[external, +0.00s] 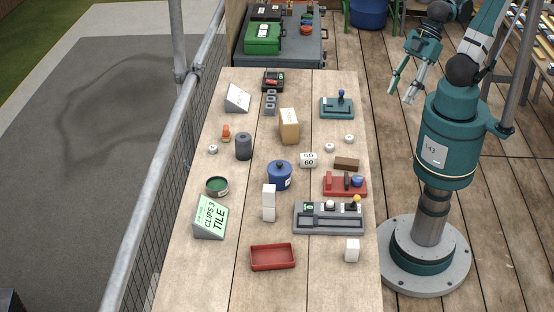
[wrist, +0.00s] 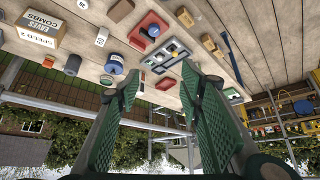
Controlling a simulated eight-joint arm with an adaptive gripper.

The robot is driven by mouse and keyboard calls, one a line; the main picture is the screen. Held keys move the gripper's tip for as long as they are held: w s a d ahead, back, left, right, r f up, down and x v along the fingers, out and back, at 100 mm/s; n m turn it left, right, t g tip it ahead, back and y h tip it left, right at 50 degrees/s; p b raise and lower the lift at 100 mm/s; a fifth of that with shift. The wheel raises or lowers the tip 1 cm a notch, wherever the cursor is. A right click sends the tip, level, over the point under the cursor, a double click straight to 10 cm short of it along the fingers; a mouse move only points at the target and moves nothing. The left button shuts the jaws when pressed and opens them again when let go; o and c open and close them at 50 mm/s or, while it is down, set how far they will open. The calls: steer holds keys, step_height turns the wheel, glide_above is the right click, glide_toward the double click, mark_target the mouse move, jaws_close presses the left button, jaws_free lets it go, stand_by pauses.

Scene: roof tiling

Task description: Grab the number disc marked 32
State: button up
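A teal joystick base (external: 337,108) is near the right edge. A grey panel (external: 329,218) and a red tray (external: 272,257) are nearer the front.

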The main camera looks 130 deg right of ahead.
steer(key=w+d+r+m+g, duration=0.2)
steer(key=w+d+m, duration=0.1)
steer(key=w+d, duration=0.55)
steer(key=w+d+r+m+g, duration=0.1)
steer(key=w+d+r+m, duration=0.15)
steer(key=w+d, duration=0.65)
steer(key=m+g, duration=0.4)
steer(key=m, duration=0.7)
glide_above(217, 148)
step_height(217, 148, down, 28)
steer(key=shift+r, duration=0.15)
steer(key=shift+d+f, duration=0.15)
steer(key=shift+f, duration=0.05)
steer(key=shift+f, duration=1.3)
